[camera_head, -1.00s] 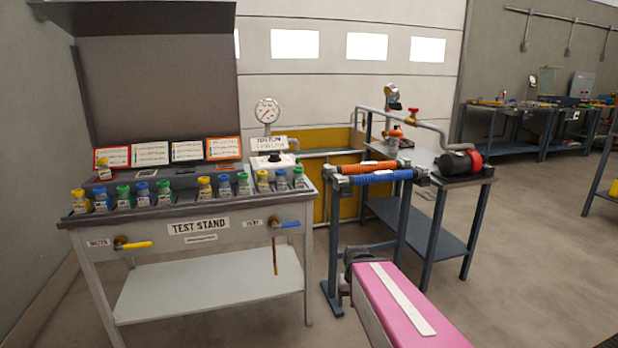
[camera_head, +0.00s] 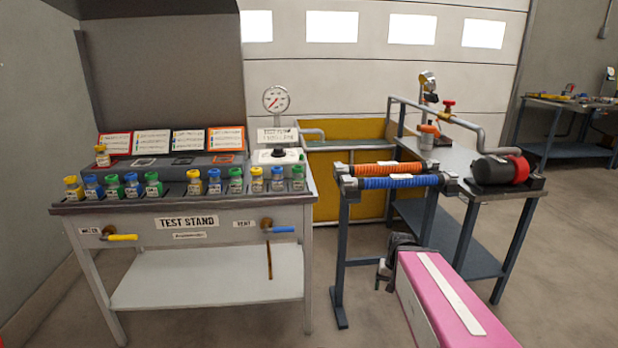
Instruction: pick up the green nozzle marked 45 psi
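Several small nozzles stand in a row along the front of the test stand (camera_head: 120,270), in yellow, blue and green. The green ones are one left of centre (camera_head: 113,186), one beside it (camera_head: 153,184), one near the middle (camera_head: 236,180) and one at the right end (camera_head: 297,178). Their markings are too small to read, so I cannot tell which is 45 psi. My gripper (camera_head: 385,275) is at the end of my pink arm, low in front of the hose rack and well right of the nozzles. Its fingers are small and dark, and their opening is unclear.
A yellow nozzle (camera_head: 102,155) stands higher on the stand's back ledge. A pressure gauge (camera_head: 276,99) rises at the stand's right. A rack with orange and blue hoses (camera_head: 400,182) and a pump bench (camera_head: 480,210) stand to the right. Open floor lies in front.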

